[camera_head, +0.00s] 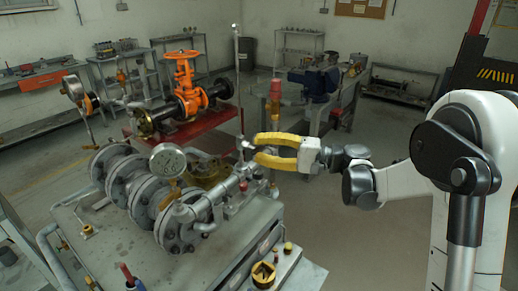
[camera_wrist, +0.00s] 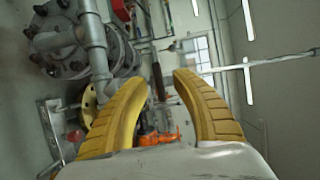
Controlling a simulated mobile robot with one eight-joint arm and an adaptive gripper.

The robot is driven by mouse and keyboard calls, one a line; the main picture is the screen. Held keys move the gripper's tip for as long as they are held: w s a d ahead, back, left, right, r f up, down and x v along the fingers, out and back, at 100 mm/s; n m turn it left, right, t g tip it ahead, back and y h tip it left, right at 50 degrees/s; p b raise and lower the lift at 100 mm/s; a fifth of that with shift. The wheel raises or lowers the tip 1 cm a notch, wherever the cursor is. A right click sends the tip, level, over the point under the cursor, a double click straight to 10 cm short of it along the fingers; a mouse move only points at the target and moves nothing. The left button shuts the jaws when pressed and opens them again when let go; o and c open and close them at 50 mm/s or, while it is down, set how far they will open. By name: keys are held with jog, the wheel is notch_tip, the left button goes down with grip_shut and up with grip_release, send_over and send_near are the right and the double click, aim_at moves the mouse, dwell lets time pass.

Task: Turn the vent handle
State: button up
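My gripper (camera_head: 258,149) is open, its two curved yellow fingers apart, with nothing seen between them. Its tips are close to a thin upright grey rod (camera_head: 239,85) that rises from the pipework on the bench. The rod also shows in the wrist view (camera_wrist: 268,63), running to the right from behind the right-hand finger. My gripper also shows in the wrist view (camera_wrist: 160,80). A small metal fitting (camera_head: 245,147) at the rod's lower part is just left of the fingertips. I cannot clearly make out the vent handle; it may be this fitting. I cannot tell whether the fingers touch anything.
A flanged pipe assembly (camera_head: 143,193) with a round gauge (camera_head: 168,161) fills the bench (camera_head: 215,262) below and left of my gripper. An orange valve (camera_head: 187,85) stands on a red stand behind. A workbench with a blue vise (camera_head: 314,83) is further back. Floor to the right is open.

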jog(key=v, duration=1.2)
jog(key=shift+a, duration=0.1)
